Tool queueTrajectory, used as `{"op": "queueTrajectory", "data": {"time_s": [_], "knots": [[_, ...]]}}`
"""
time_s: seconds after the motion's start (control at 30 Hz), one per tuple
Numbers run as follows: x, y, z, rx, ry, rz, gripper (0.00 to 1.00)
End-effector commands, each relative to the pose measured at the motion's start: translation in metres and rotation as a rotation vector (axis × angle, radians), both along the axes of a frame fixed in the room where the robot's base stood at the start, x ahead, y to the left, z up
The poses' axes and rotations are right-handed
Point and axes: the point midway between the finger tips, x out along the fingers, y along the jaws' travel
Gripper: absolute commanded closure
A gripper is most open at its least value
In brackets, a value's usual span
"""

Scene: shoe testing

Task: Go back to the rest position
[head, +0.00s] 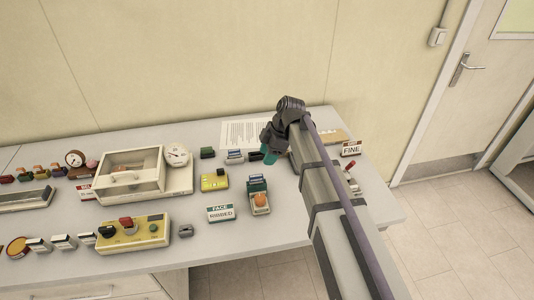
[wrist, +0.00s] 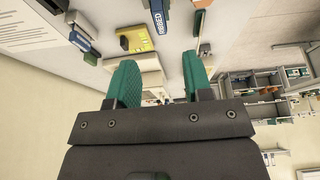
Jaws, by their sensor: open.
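My gripper (head: 268,154) is over the right part of the table (head: 215,250) in the head view, near the paper sheet at the back. Only one green fingertip shows clearly there; my arm hides the rest. In the wrist view my gripper (wrist: 158,82) has two green pads spread apart with nothing between them. The gripper is open and empty.
A device with a clear cover (head: 130,172) and a yellow control box (head: 133,233) stand left of my arm. A "FACE RIBBED" sign (head: 220,213), a small device with an orange button (head: 259,198) and a "FINE" sign (head: 351,148) are nearer. A wall runs behind the table.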

Motion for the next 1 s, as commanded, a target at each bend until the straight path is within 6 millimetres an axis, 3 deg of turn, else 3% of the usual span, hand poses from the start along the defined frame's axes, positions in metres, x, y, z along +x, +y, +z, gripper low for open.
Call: {"op": "queueTrajectory", "data": {"time_s": [0.33, 0.47, 0.57, 0.7, 0.8, 0.9, 1.0], "knots": [[0.0, 0.0, 0.0, -0.002, 0.011, -0.027, 0.54], [-0.006, -0.005, -0.002, -0.047, 0.106, -0.284, 0.54], [-0.042, -0.026, -0.009, -0.143, 0.214, -0.674, 0.54], [-0.115, -0.079, -0.028, -0.272, 0.302, -1.298, 0.54], [-0.163, -0.114, -0.04, -0.321, 0.303, -1.614, 0.54], [-0.19, -0.135, -0.047, -0.345, 0.282, -1.701, 0.54], [-0.196, -0.144, -0.052, -0.347, 0.284, -1.721, 0.54]]}}
